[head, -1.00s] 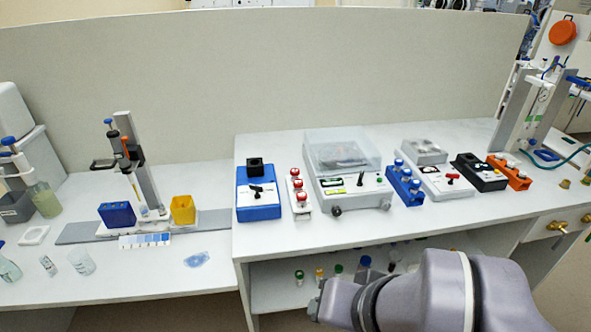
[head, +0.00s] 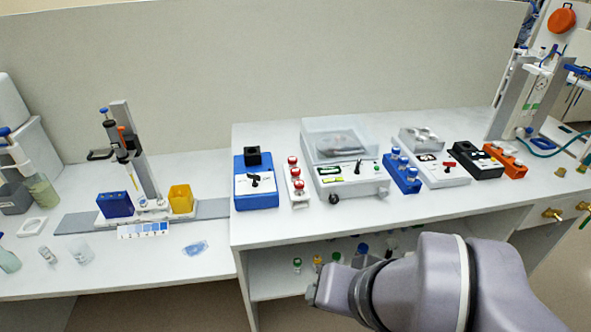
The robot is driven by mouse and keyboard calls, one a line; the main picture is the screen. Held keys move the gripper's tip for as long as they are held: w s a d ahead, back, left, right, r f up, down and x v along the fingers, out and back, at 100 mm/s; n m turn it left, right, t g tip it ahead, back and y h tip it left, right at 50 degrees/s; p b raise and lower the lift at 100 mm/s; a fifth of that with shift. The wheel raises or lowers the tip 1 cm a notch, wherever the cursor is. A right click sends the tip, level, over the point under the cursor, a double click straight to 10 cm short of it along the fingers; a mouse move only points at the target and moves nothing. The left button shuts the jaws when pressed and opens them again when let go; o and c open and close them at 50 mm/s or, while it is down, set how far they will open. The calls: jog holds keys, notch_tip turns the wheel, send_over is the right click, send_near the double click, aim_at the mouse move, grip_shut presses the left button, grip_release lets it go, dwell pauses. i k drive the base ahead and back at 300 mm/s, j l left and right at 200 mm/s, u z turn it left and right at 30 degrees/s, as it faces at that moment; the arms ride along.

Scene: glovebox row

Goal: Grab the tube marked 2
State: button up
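No number 2 can be read on any tube at this size, so I cannot tell which one is marked 2. Red-capped tubes (head: 297,173) stand in a narrow white rack (head: 300,203) on the right bench. Blue-capped tubes (head: 396,153) stand in a blue rack (head: 403,182) further right. An orange rack (head: 507,162) holds more small tubes near the right end. Several capped tubes, green (head: 297,263) and yellow (head: 317,261) among them, stand on the shelf below, partly hidden by my arm. My arm crosses the lower right; my gripper's fingers are not visible.
The lower left bench holds a pipette stand (head: 136,150) and glassware. A tall back panel stands behind.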

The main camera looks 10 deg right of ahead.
aim_at(294, 172)
jog(key=i, duration=1.2)
